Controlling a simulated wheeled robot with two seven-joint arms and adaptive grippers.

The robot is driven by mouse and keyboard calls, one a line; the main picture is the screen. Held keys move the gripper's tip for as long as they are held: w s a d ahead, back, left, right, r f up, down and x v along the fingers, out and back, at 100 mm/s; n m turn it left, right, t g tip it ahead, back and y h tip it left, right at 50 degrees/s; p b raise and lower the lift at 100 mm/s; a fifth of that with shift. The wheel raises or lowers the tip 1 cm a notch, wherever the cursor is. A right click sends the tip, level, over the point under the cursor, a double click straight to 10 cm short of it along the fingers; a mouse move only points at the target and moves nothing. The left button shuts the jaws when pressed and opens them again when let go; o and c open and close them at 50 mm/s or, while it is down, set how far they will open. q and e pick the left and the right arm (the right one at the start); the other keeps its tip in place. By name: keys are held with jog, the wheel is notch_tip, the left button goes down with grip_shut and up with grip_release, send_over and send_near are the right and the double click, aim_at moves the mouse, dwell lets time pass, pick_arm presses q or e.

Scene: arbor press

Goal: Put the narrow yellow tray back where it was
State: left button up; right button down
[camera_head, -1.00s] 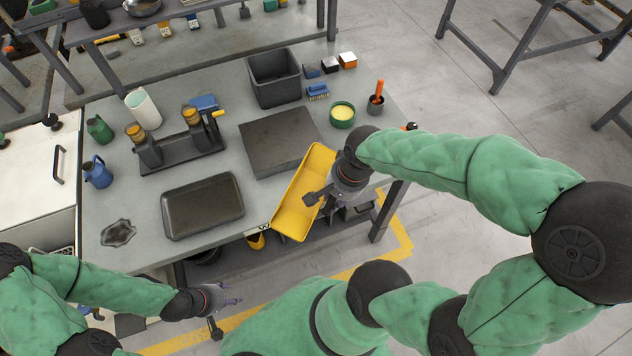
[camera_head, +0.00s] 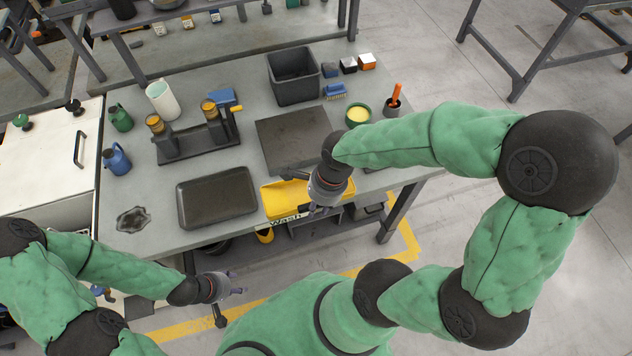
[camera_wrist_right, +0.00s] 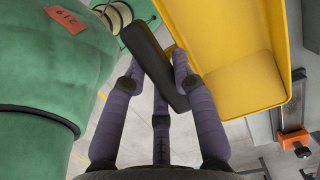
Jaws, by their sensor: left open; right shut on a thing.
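The narrow yellow tray (camera_head: 283,198) is at the table's front edge, just behind a "Wash" label (camera_head: 287,220). In the right wrist view the tray (camera_wrist_right: 235,62) fills the upper right, beside my purple fingers (camera_wrist_right: 158,75). A dark bar also shows between those fingers; I cannot tell what it is. Whether the tray touches the table is unclear. My left gripper (camera_head: 236,290) is open and empty, low in front of the table.
A dark shallow tray (camera_head: 217,198) lies left of the yellow tray, and a dark flat plate (camera_head: 290,137) lies behind it. Bare table (camera_head: 165,200) shows at the left.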

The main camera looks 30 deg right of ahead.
jog(key=w+d+f, duration=0.1)
jog(key=w, duration=0.1)
jog(key=w+d+f, duration=0.1)
jog(key=w, duration=0.1)
jog(key=w+d+f, duration=0.1)
jog(key=w+d, duration=0.1)
jog(key=shift+f+b, duration=0.2)
jog(key=shift+b, duration=0.15)
jog(key=shift+w+d+f+b, duration=0.25)
jog(key=shift+w+d+f, duration=0.35)
jog(key=shift+f, duration=0.9)
jog(key=shift+w+d+f+b, duration=0.2)
jog(key=shift+w+d+f, duration=0.2)
jog(key=shift+w+f, duration=0.75)
jog(key=shift+w+d+f+b, duration=0.3)
jog(key=shift+d+f, duration=0.2)
jog(key=shift+f, duration=1.35)
jog(key=shift+r, duration=0.1)
jog(key=c, duration=1)
grip_release()
jog(key=shift+f, duration=0.2)
